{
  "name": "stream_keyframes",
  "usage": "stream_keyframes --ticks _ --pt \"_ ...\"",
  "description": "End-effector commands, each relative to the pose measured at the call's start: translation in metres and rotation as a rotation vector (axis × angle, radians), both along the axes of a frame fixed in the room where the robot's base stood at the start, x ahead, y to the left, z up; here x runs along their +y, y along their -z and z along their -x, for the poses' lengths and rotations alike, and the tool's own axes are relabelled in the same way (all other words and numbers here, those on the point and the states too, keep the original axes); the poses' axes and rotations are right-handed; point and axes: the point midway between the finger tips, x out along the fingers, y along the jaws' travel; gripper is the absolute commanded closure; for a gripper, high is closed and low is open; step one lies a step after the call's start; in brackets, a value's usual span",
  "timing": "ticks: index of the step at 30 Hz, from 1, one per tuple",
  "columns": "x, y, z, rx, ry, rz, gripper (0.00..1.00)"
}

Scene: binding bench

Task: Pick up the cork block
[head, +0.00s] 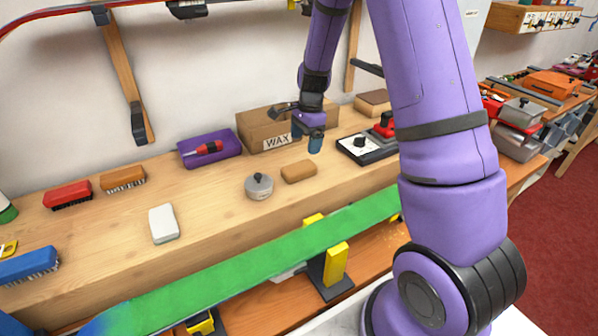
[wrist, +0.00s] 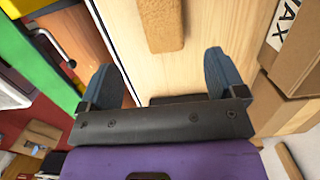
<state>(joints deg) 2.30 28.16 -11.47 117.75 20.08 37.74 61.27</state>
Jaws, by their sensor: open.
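The cork block (head: 298,172) is a small tan, rounded block lying flat on the wooden bench, just right of a grey lidded pot. In the wrist view the cork block (wrist: 164,24) shows at the top, partly cut off by the frame edge. My gripper (head: 311,143) is above the bench, behind and slightly right of the block, in front of the WAX box. In the wrist view my gripper (wrist: 160,72) has its two blue fingers wide apart with nothing between them. The block lies beyond the fingertips, roughly in line with the gap, apart from them.
The grey pot (head: 259,186) stands close to the block's left. The cardboard WAX box (head: 262,128) is behind. A black device with a red knob (head: 368,146) is at right. A green board (head: 250,252) runs along the bench front. A white block (head: 163,224) lies left.

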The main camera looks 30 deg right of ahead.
Motion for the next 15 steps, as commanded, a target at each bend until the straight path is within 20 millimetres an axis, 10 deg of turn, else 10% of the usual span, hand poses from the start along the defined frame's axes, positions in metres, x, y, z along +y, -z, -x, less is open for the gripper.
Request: stream_keyframes --ticks 15 --pt "0.008 0.055 0.000 0.002 0.001 -0.001 0.11"
